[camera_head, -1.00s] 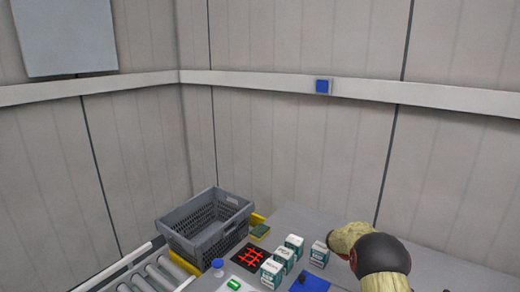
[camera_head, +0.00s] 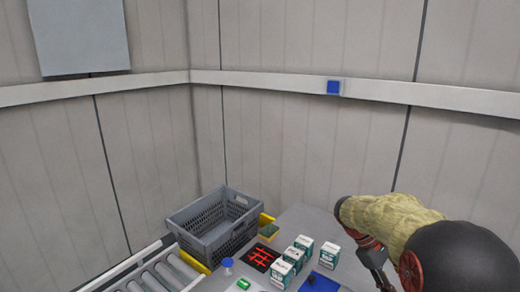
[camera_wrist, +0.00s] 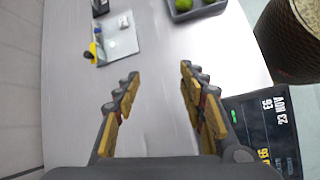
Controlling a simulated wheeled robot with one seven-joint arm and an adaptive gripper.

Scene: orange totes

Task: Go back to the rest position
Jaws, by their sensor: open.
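My gripper (camera_wrist: 158,105) is open and empty in the wrist view, its two yellow-padded fingers spread apart above a bare grey table (camera_wrist: 150,65). In the head view my arm reaches in from the lower right, beside the table with the small boxes. The fingertips are not clearly visible there.
A grey crate (camera_head: 180,217) stands by a roller conveyor (camera_head: 152,279). Several white-green boxes (camera_head: 329,255), a black mat with red lines (camera_head: 262,257) and a green item (camera_head: 243,284) lie nearby. The wrist view shows a tray with green fruit (camera_wrist: 181,14) and a dark screen (camera_wrist: 262,125).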

